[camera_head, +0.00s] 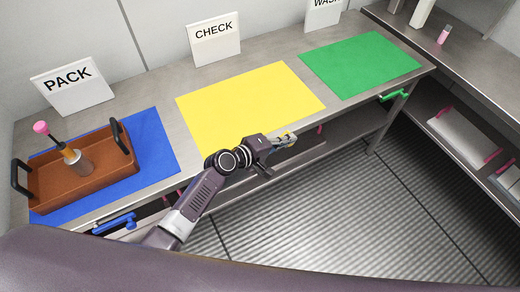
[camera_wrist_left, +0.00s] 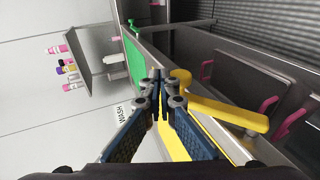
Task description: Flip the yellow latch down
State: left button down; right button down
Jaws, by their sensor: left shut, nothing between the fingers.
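The yellow latch (camera_wrist_left: 226,110) shows in the left wrist view as a thick bar with a rounded pivot end, on the front edge of the counter. My left gripper (camera_wrist_left: 160,88) is shut and empty, with its fingertips close beside the pivot end. I cannot tell whether they touch it. In the head view my left gripper (camera_head: 286,139) is at the counter's front edge, by the near right side of the yellow mat (camera_head: 250,100). There the gripper mostly hides the latch. My right gripper is not in view.
A green latch (camera_head: 395,96) sits on the front edge below the green mat (camera_head: 360,66), and a blue latch (camera_head: 115,222) below the blue mat (camera_head: 155,140). A brown tray (camera_head: 95,185) holding a bottle stands on the blue mat. A shelf lies under the counter.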

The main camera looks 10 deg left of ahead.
pick_arm(q)
jog(key=w+d+f+g+y+b, duration=0.1)
jog(key=w+d+f+b, duration=0.1)
jog(key=f, duration=0.4)
jog(key=shift+w+d, duration=0.3)
jog(key=shift+d, duration=0.5)
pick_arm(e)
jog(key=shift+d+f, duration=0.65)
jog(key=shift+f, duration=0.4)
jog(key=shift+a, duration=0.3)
pick_arm(q)
jog(key=shift+r, duration=0.1)
